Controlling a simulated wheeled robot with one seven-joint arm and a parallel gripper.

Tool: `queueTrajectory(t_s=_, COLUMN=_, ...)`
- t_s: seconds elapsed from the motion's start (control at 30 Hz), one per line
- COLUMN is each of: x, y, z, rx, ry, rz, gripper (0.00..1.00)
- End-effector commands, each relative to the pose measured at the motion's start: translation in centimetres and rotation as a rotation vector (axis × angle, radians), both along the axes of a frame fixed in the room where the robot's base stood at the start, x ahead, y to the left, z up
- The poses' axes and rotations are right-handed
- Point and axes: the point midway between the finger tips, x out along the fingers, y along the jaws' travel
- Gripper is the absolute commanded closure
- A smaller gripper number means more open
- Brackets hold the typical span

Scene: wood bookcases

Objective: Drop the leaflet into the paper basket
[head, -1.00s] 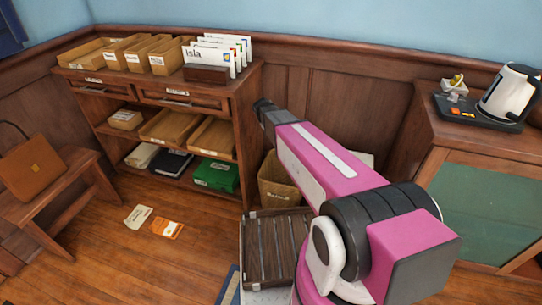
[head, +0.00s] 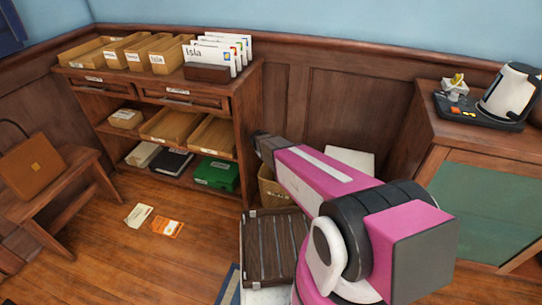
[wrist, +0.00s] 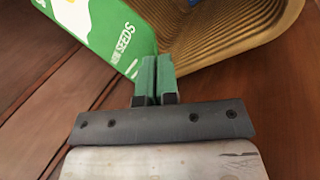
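The green and white leaflet (wrist: 110,28), printed with "SEEDS", shows at the upper left of the wrist view. My gripper (wrist: 154,78) has its two green fingertips nearly together, shut on the leaflet's lower corner. The leaflet slants up and left from the fingertips, in front of the basket's near side. The ribbed tan paper basket (wrist: 235,40) opens at the upper right, with something white and blue inside. In the head view the basket (head: 268,186) stands by the bookcase, partly hidden by my arm. My gripper and the leaflet are hidden in that view.
Two papers (head: 139,215) (head: 167,229) lie on the otherwise open floor.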

Motion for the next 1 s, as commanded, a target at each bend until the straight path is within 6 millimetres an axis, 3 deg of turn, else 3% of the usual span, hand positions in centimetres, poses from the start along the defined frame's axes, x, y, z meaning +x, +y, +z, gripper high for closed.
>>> queueTrajectory(t_s=0.3, x=0.1, y=0.0, z=-3.1, rx=-0.001, ry=0.000, rz=0.000, gripper=1.00)
queueTrajectory(t_s=0.6, x=0.0, y=0.0, z=-3.4, rx=0.000, ry=0.000, rz=-0.001, gripper=1.00)
queueTrajectory(t_s=0.7, x=0.0, y=0.0, z=-3.4, rx=0.000, ry=0.000, rz=-0.001, gripper=0.69)
queueTrajectory(t_s=1.0, x=0.0, y=0.0, z=-3.3, rx=0.000, ry=0.000, rz=-0.001, gripper=0.69)
